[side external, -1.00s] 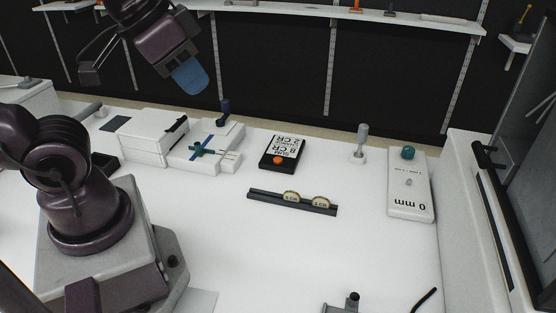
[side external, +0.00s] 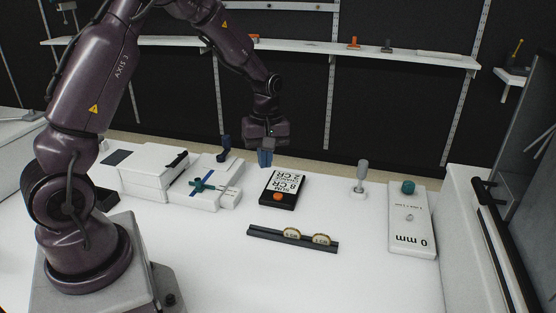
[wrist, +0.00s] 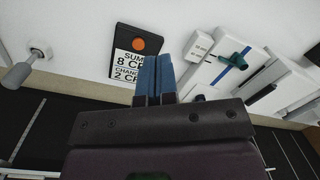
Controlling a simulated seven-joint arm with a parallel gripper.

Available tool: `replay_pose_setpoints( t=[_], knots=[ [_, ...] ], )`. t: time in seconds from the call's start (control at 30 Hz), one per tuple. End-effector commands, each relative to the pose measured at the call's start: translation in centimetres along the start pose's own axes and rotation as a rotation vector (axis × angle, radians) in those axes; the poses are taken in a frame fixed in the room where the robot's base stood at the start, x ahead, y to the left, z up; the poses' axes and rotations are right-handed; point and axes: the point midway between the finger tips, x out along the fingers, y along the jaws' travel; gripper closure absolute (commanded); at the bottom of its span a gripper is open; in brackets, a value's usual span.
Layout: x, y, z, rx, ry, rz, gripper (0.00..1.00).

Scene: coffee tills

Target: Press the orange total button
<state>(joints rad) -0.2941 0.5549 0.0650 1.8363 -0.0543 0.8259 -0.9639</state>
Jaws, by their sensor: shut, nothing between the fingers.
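The orange button (side external: 278,197) is a round knob on the near end of a black till box (side external: 290,206), which has a white label reading SUM 8 CR and CHANGE 2 CR. In the wrist view the orange button (wrist: 138,43) shows clear and uncovered at the top of the till box (wrist: 122,41). My gripper (side external: 265,158) points down with blue fingers, above and behind the far left end of the till box, apart from the button. In the wrist view my gripper (wrist: 155,76) is shut and empty, its fingertips overlapping the label's right side.
A white device with a green cross handle (side external: 202,185) stands left of the till box. A dark rail with two tokens (side external: 292,233) lies in front. A grey-topped lever (side external: 361,176) and a white 0 mm box (side external: 408,236) stand right. Bare table lies in the foreground.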

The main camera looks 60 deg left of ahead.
Motion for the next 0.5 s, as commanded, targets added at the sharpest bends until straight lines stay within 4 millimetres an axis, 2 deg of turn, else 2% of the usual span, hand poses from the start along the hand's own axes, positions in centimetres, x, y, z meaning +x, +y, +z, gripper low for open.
replay_pose_setpoints(
  t=[0.03,0.13,0.2,0.3,0.5],
  knots=[
    [2.3,0.8,-1.5,-0.157,-0.007,-0.017,1.00],
    [4.7,2.3,-3.6,-0.453,0.002,-0.012,1.00],
    [5.0,3.5,-4.5,-0.624,0.011,0.014,1.00],
    [3.9,4.7,-5.3,-0.813,0.018,0.067,1.00],
    [4.0,4.9,-5.3,-0.995,0.012,0.077,1.00]
  ],
)
